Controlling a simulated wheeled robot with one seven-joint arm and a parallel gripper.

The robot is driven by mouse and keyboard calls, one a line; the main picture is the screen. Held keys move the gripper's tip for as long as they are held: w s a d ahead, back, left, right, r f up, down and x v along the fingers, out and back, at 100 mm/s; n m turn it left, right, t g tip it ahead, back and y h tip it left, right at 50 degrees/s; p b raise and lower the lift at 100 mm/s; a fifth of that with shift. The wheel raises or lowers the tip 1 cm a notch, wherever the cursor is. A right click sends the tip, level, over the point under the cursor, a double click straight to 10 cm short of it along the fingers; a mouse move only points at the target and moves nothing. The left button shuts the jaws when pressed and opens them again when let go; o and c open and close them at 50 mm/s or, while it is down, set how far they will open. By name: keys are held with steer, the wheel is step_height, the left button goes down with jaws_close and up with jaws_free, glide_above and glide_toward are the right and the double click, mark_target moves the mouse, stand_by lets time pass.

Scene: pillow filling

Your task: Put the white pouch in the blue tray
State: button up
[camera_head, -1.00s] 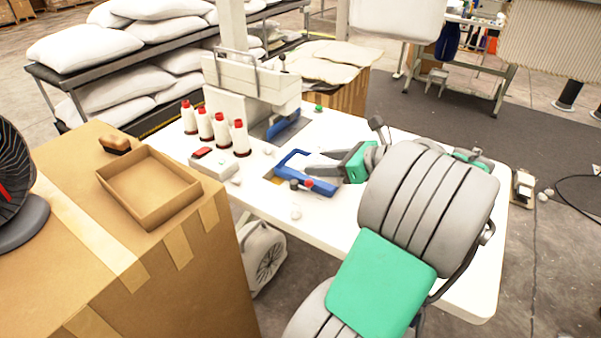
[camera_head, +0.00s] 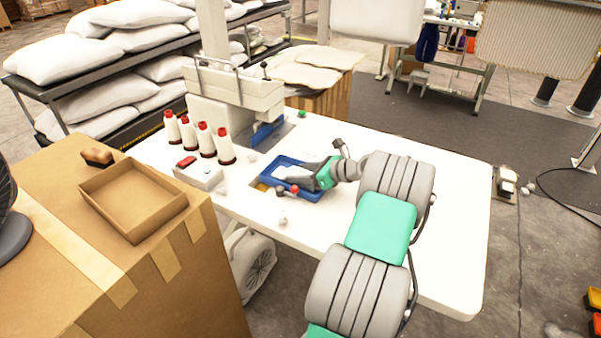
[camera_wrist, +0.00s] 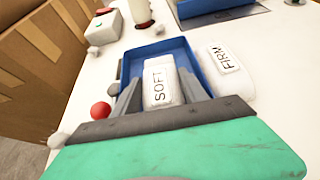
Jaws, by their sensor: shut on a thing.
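The blue tray (camera_head: 268,168) lies on the white table, and it also shows in the wrist view (camera_wrist: 196,68). A white pouch labelled SOFT (camera_wrist: 160,82) is between the two fingers of my gripper (camera_wrist: 158,92), which is shut on it. The pouch is over or inside the tray; whether it touches the floor is hard to tell. In the head view my gripper (camera_head: 308,180) reaches in over the tray's right side, with white of the pouch (camera_head: 290,172) at its tip. A second white pouch labelled FIRM (camera_wrist: 229,68) lies outside the tray, to its right.
Several red-capped spools (camera_head: 207,140) and a white box with a red top (camera_head: 197,175) stand left of the tray. A red ball (camera_wrist: 101,110) is near its front left. A machine (camera_head: 235,100) stands behind. A cardboard box (camera_head: 130,200) is at left. The table's right side is clear.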

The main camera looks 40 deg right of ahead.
steer(key=o, duration=1.5)
steer(key=v, duration=1.2)
steer(key=shift+r, duration=0.1)
steer(key=shift+s, duration=0.1)
